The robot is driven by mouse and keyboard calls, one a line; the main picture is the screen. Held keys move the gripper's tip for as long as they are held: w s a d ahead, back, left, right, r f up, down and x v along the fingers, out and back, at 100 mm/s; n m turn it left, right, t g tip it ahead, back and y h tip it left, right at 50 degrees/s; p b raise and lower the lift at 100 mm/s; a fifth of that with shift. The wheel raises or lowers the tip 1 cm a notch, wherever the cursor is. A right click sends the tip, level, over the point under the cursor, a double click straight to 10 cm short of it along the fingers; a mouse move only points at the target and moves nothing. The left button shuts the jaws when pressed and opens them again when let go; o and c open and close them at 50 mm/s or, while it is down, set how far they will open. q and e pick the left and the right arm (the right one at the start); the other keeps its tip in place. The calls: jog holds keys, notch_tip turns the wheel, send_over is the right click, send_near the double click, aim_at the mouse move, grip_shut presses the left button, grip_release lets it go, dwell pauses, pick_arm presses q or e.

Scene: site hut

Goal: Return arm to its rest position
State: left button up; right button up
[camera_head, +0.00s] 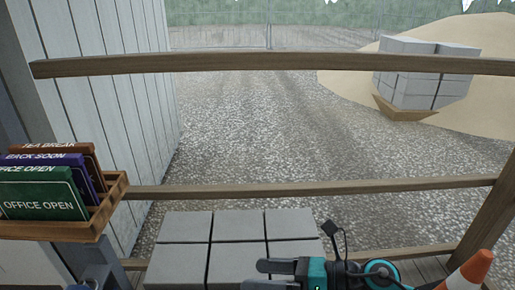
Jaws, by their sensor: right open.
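My right gripper (252,275) is at the bottom edge of the head view, with teal and black housing. Its two dark fingers point left and are apart, with nothing seen between them. It shows in front of a stack of grey blocks (183,228); I cannot tell whether it touches them. The lower part of the arm is cut off by the frame edge. My left gripper is not in view.
A wooden rack (108,208) at left holds signs, including a green OFFICE OPEN sign (40,195). Wooden rails (300,189) cross in front. An orange cone (468,272) stands at bottom right. Gravel (260,130), a sand pile and palletised blocks (425,75) lie beyond.

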jog(key=w+d+r+m+t+h, duration=0.1)
jog(key=w+d+m+t+h, duration=0.2)
jog(key=m+t, duration=0.7)
jog(key=d+m+t+h, duration=0.4)
jog(key=m, duration=1.2)
jog(key=s+d+f+m+g+h, duration=0.35)
jog(key=f+m, duration=0.25)
jog(key=m, duration=0.2)
jog(key=s+d+f+m+g+h, duration=0.2)
jog(key=s+f+m, duration=0.2)
jog(key=f+m, duration=0.25)
pick_arm(q)
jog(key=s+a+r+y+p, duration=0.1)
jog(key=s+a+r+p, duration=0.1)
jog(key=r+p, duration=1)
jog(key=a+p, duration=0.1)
jog(key=p, duration=0.5)
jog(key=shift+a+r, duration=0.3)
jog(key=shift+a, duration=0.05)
pick_arm(e)
jog(key=s+d+r+m+h, duration=0.1)
jog(key=s+d+r, duration=0.2)
jog(key=r, duration=0.9)
jog(key=shift+s+d+m+g, duration=0.15)
jog(key=shift+m+g, duration=0.2)
